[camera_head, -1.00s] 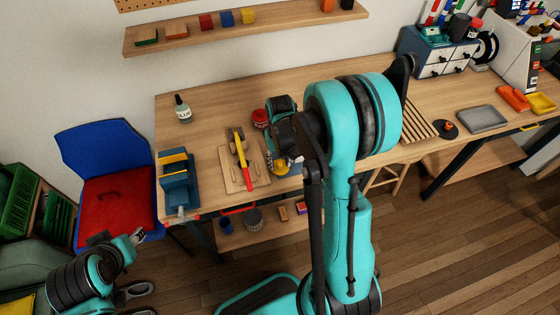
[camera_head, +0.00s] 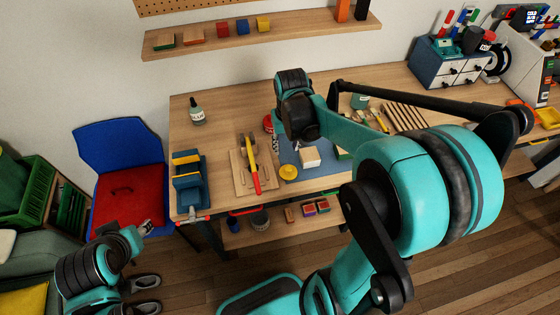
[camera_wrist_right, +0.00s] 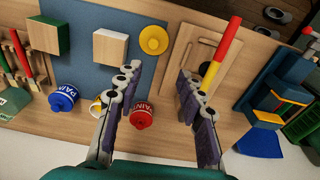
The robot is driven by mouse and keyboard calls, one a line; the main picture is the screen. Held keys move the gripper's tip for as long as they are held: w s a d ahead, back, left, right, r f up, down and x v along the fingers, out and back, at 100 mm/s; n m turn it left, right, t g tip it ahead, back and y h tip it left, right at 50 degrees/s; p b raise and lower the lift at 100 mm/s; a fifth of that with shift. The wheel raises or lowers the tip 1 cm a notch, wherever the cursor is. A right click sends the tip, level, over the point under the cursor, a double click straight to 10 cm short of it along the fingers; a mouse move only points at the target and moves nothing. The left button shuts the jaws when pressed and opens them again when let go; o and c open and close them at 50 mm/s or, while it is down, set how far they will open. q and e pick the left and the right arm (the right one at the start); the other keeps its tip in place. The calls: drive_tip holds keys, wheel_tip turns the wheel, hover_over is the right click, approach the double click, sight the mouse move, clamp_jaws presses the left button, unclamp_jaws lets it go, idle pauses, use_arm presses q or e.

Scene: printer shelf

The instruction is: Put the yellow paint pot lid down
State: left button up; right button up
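The yellow lid (camera_head: 288,171) lies flat at the edge of the blue mat (camera_head: 318,177), beside the wooden board. In the right wrist view the lid (camera_wrist_right: 153,39) is a round yellow disc with a raised centre, beyond my fingertips and touched by neither. My right gripper (camera_wrist_right: 158,77) is open and empty above the table. In the head view it is mostly hidden by its own wrist. A red paint pot (camera_wrist_right: 141,116) shows between its fingers, lower down. My left gripper (camera_head: 146,227) is low at the left, away from the table; its opening is unclear.
Two blocks (camera_wrist_right: 110,46) stand on the mat near the lid. A blue paint pot (camera_wrist_right: 63,98) stands beside the mat. A wooden board (camera_head: 243,181) carries a red-and-yellow tool (camera_head: 252,165).

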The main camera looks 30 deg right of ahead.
drive_tip(key=s+a+r+n+t, duration=0.2)
drive_tip(key=s+a+r+t, duration=0.4)
drive_tip(key=s+a, duration=0.3)
drive_tip(key=shift+s, duration=0.55)
